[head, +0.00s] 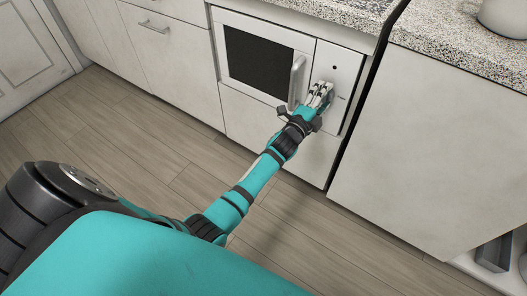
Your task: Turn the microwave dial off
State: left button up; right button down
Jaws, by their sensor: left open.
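The white microwave (306,44) is built into the cabinet front, with a dark window on its door and a vertical handle (296,81). Its control panel (345,60) is the strip to the right of the door, with a small dark spot (334,67) on its upper part. My left gripper (321,88) is open in front of the lower part of this panel, just right of the handle. No dial can be made out; the gripper covers part of the panel. Whether the fingers touch anything cannot be told. My right gripper is not in view.
A speckled countertop (455,45) lies above the cabinets, with a white container (504,17) at its right end. A drawer with a handle (153,26) is left of the microwave. A white cabinet side (430,150) stands to the right. The wood floor (120,130) is clear.

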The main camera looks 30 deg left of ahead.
pick_arm(q)
jog(key=m, duration=0.5)
jog(key=shift+r+h, duration=0.2)
jog(key=shift+h, duration=0.1)
jog(key=m+g+p, duration=0.1)
jog(key=m, duration=0.5)
jog(key=shift+r, duration=0.15)
jog(key=s+a+p, duration=0.2)
jog(key=s+p, duration=0.1)
jog(key=s, duration=1.5)
jog(key=s+f+n+g+y+p, duration=0.1)
jog(key=s+f+n+g+p, duration=0.2)
jog(key=f, duration=0.7)
jog(key=s+a+f+n+g+p, duration=0.1)
jog(key=s+f+n+g+p, duration=0.3)
jog(key=s+f+n, duration=0.2)
notch_tip(320, 180, down, 4)
jog(key=shift+s+a+f+n+y+p, duration=0.1)
jog(key=shift+s+a+n+y+p, duration=0.25)
jog(key=shift+n, duration=0.75)
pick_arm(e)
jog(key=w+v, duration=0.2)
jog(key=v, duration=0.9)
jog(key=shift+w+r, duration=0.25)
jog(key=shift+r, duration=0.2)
pick_arm(q)
jog(key=shift+w+d, duration=0.1)
jog(key=shift+w, duration=0.05)
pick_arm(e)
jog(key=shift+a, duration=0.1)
